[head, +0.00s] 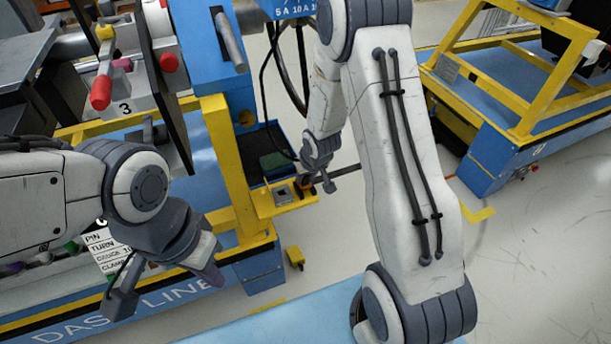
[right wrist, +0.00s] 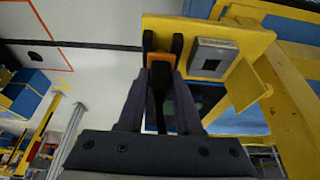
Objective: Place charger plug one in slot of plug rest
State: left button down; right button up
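My right gripper (head: 319,176) is beside the yellow plate (head: 262,205) of the plug rest. In the right wrist view its two fingers (right wrist: 162,85) lie on either side of an orange and black plug (right wrist: 160,62). I cannot tell whether they press on it. The plug also shows in the head view (head: 305,184), at the right end of the plate. A grey block with a dark slot (right wrist: 212,58) sits on the plate next to the plug; the slot looks empty. It also shows in the head view (head: 283,193). My left gripper (head: 165,285) is open and empty.
A blue bin (head: 265,150) is behind the plate, beside a yellow post (head: 222,155). The dashboard module with red knobs (head: 101,93) stands at the left. A blue and yellow cart (head: 500,110) is at the right.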

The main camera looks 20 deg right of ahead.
jog(key=o, duration=0.3)
jog(key=s+a+r+n+p, duration=0.15)
jog(key=s+r+p, duration=0.25)
jog(key=r, duration=0.4)
jog(key=s+a+r+p, duration=0.3)
jog(key=r, duration=0.6)
jog(key=s+a+r+n+g, duration=0.1)
jog(key=s+a+r, duration=0.2)
jog(key=s, duration=0.4)
jog(key=s+a+r+n+g, duration=0.2)
jog(key=s+a+r, duration=0.1)
jog(key=s, duration=0.4)
jog(key=s+a+r+n+g, duration=0.1)
jog(key=s+a+r+n, duration=0.1)
jog(key=s+a, duration=0.3)
jog(key=shift+s+a+r+n+y, duration=0.1)
jog(key=shift+s+r+n+y, duration=0.1)
jog(key=shift+s+r, duration=0.4)
jog(key=shift+s+a+r+n+y, duration=0.1)
jog(key=shift+s+r+y, duration=0.15)
jog(key=shift+s, duration=0.6)
jog(key=shift+r, duration=0.1)
